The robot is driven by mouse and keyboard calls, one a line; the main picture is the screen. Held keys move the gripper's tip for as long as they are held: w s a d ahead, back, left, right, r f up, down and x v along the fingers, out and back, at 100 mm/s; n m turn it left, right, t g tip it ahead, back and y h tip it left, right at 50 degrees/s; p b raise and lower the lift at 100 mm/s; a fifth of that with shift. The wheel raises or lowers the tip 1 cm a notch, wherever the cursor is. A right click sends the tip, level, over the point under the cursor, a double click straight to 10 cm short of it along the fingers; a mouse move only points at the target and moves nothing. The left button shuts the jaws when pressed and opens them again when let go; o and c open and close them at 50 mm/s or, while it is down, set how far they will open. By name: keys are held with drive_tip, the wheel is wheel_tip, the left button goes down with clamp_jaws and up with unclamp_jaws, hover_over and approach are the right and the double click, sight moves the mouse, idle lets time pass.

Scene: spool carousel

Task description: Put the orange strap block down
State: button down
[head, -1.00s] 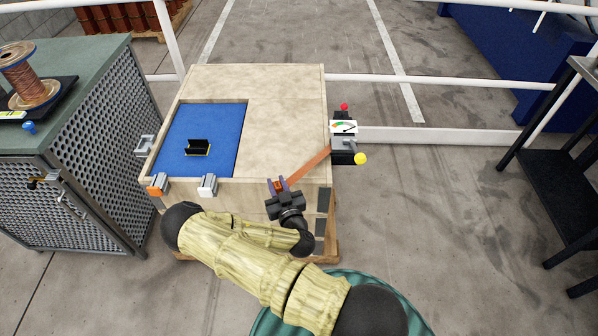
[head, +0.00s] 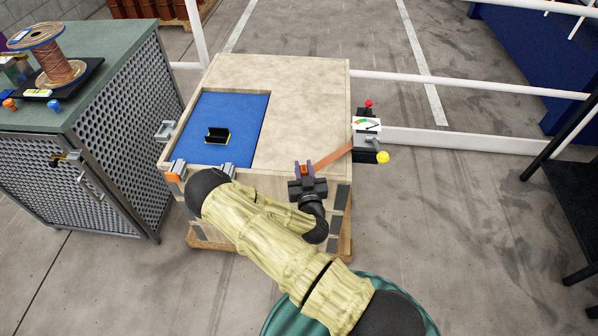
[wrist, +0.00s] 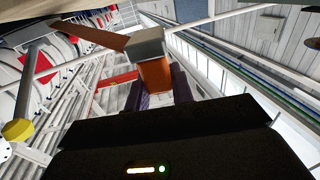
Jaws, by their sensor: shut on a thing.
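My gripper (head: 304,170) has purple fingers and is shut on the orange strap block (head: 305,168), at the front right edge of the wooden crate top. In the wrist view the block (wrist: 155,76) sits between the fingers, with a grey part at its far end. An orange-brown strap (head: 334,156) runs from the block to the grey device (head: 366,142) on the crate's right side. The strap also shows in the wrist view (wrist: 92,36). I cannot tell whether the block touches the crate.
The crate top (head: 300,85) is mostly bare. Its blue recess (head: 236,112) holds a black bracket (head: 217,135). Clamps, one orange-tipped (head: 174,176), line the front edge. A green-topped cabinet (head: 125,60) with a wire spool (head: 52,55) stands left. A yellow knob (head: 382,157) juts out right.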

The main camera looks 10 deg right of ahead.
drive_tip(key=w+r+m+g+h+b, duration=0.1)
drive_tip(key=w+r+h+b, duration=0.3)
drive_tip(key=w, duration=0.4)
drive_tip(key=shift+r+m+b, duration=0.7)
drive_tip(key=shift+m+b, duration=0.1)
drive_tip(key=shift+b, duration=0.45)
drive_tip(key=shift+w+d, duration=0.1)
drive_tip(key=shift+f, duration=2.9)
drive_tip(key=shift+f, duration=2.1)
